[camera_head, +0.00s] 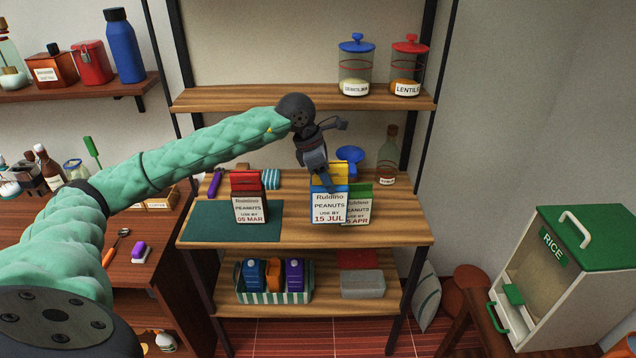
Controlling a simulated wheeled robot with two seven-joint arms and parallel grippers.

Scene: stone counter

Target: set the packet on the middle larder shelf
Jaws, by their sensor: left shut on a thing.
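My left gripper (322,180) is shut on the top of a blue and yellow peanut packet (328,208), labelled use by 15 Jul. The packet is upright over the front middle of the middle larder shelf (380,232); I cannot tell whether its base touches the wood. A green-topped peanut packet (358,207), its date partly hidden and ending in Apr, stands behind it to the right. A red peanut packet (249,199), use by 05 Mar, stands on a dark green mat (208,222) at the shelf's left. My right gripper is out of view.
A bottle (387,158) and a blue object (349,156) stand at the back right. The upper shelf (270,97) holds two jars, gherkin-like label unclear (355,70) and lentils (407,70). The lower shelf has a striped basket (274,297). The middle shelf's right front is clear.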

